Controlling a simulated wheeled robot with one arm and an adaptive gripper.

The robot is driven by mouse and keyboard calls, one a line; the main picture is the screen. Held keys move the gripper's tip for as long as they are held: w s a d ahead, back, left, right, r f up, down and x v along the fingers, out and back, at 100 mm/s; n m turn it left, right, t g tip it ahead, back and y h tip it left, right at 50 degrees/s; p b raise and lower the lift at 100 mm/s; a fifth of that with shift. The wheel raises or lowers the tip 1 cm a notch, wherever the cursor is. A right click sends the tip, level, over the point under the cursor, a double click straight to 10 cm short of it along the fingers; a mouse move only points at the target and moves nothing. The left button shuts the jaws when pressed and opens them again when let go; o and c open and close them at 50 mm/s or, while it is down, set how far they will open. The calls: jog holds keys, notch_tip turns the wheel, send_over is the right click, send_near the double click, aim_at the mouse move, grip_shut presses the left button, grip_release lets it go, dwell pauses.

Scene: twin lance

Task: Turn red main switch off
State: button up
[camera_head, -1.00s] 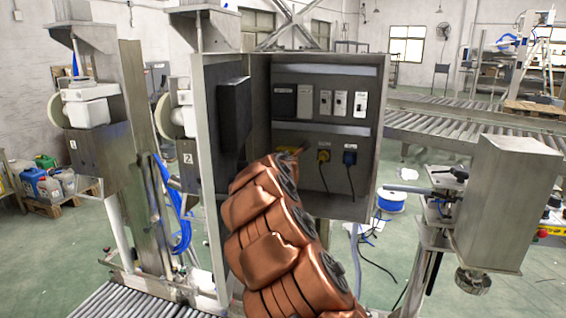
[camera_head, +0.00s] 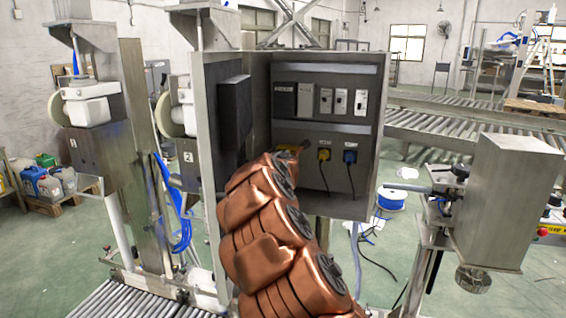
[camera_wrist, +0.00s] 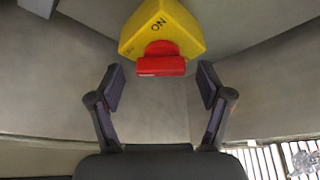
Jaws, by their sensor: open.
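The red main switch (camera_wrist: 161,62) shows in the wrist view as a red knob on a yellow housing (camera_wrist: 165,25) marked ON. Its other marking is too small to read surely. My gripper (camera_wrist: 161,86) is open, with its two dark fingers apart. The red knob lies between and slightly beyond the fingertips, with a visible gap on each side. I see no contact. In the head view my copper-coloured arm reaches toward the open grey cabinet (camera_head: 377,100). The arm hides my gripper and the red knob there.
Inside the cabinet are a row of breakers (camera_head: 326,100), a yellow plug (camera_head: 323,154) and a blue plug (camera_head: 349,157) with hanging cables. The cabinet's open door (camera_head: 212,120) stands left of my arm.

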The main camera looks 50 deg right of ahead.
jog(key=v, duration=1.1)
dwell(0.6)
jog(key=s+a+m+g, duration=0.4)
jog(key=s+a+m, duration=0.4)
jog(key=s+m, duration=0.25)
jog(key=s+a+f+m+g+y, duration=0.2)
jog(key=s+a+f, duration=0.3)
jog(key=s+a, duration=0.3)
jog(key=s+a+f+m+g+y, duration=0.2)
jog(key=s+a+f+y, duration=0.3)
jog(key=s+a, duration=0.4)
jog(key=s+a+f+m+g+y, duration=0.3)
jog(key=s+a+f, duration=0.4)
jog(key=a, duration=1.2)
jog(key=shift+s+f+g+y, duration=0.15)
jog(key=shift+s+g+y, duration=0.15)
jog(key=shift+s+g, duration=0.3)
jog(key=shift+c, duration=0.2)
